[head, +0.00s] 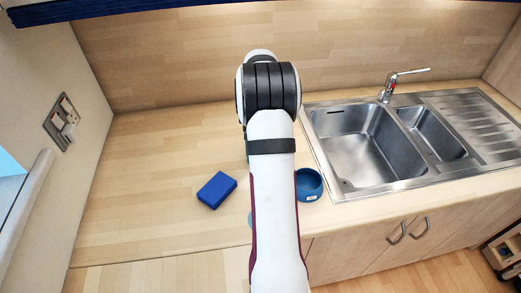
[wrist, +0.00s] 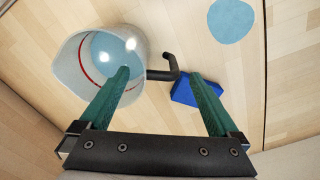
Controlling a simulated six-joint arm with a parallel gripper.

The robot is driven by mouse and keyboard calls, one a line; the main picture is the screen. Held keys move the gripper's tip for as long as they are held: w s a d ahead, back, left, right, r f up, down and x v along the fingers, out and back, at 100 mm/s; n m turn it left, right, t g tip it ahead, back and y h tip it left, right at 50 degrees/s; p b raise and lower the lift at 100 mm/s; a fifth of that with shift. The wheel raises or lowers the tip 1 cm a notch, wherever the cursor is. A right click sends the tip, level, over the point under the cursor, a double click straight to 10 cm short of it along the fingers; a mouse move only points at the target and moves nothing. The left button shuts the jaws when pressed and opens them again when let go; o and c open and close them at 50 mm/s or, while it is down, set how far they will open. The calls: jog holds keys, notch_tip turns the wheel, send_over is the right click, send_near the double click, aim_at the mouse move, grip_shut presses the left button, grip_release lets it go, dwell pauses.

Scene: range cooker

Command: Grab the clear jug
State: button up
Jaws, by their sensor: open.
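The clear jug (wrist: 68,70) shows at the left of the wrist view, seen from above, with a round open mouth, a red line around it and a pale blue bottom. Its dark handle (wrist: 172,62) points right. My gripper (wrist: 160,72) is open with two green fingers. In that view the left finger overlaps the jug's mouth and the right finger lies beyond the handle, so the handle shows between the fingertips. I cannot tell how far above the jug the fingers are, or whether they touch it. In the head view my arm hides the jug and the gripper.
A blue block (head: 217,190) lies on the wooden worktop (head: 140,190); it also shows behind the right finger (wrist: 190,92). A blue bowl (head: 309,186) stands right of my arm, before the steel sink (head: 365,150). A light blue disc (wrist: 231,20) lies near the worktop's edge. The left worktop is clear.

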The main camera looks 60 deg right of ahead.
jog(key=f, duration=0.5)
jog(key=shift+a, duration=0.2)
grip_shut()
jog(key=shift+w+r, duration=0.1)
